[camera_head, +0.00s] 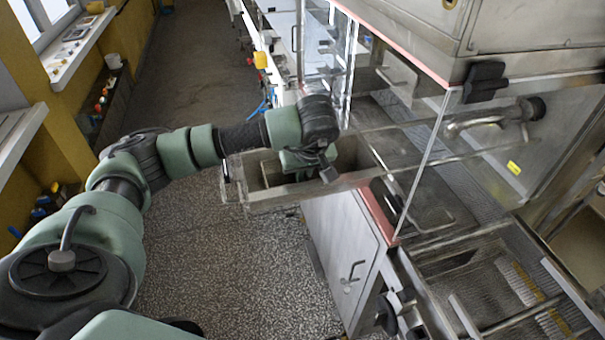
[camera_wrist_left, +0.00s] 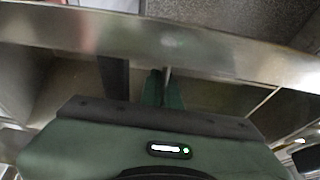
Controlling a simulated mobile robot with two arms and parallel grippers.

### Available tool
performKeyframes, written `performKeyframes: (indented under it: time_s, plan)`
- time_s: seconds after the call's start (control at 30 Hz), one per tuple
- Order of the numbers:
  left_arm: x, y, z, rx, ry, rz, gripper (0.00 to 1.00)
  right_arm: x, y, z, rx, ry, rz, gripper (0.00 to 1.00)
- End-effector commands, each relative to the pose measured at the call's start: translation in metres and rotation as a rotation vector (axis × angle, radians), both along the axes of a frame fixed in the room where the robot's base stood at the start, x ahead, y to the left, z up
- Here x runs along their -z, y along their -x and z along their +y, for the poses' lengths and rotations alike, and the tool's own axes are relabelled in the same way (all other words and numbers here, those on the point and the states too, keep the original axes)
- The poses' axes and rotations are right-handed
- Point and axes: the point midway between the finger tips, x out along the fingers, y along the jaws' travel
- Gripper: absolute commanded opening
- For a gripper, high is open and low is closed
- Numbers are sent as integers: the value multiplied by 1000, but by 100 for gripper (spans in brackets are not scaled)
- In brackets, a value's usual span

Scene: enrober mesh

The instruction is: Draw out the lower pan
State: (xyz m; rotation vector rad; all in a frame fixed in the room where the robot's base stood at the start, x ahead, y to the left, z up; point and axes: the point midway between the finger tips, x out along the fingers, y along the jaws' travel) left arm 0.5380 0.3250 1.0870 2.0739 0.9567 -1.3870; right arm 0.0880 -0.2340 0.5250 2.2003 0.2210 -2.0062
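The lower pan (camera_head: 290,197) is a long, open, grey metal tray. In the head view it sticks out to the left from the machine, above the floor, with its right part behind the clear panel. My left gripper (camera_head: 325,173) is at the pan's near rim, pointing down over it. In the left wrist view a metal rim (camera_wrist_left: 165,42) crosses the top, and the green fingers (camera_wrist_left: 163,88) sit just below it around a thin metal edge. Whether they grip that edge cannot be told. My right gripper is not in view.
The enrober machine (camera_head: 350,240) stands on the right, with a clear panel edged in red and a mesh belt (camera_head: 425,95) inside. Speckled floor (camera_head: 230,270) is free left of the cabinet. A window ledge (camera_head: 80,45) with small items runs along the far left.

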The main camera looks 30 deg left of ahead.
Motion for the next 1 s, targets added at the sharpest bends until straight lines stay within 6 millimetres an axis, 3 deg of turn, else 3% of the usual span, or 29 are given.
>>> performKeyframes:
  time_s: [0.37,1.0]
  plan:
    - [-3,-1,0,0,0,-3,0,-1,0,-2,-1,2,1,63]
    - [-36,-1,0,0,1,-5,0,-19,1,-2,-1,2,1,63]
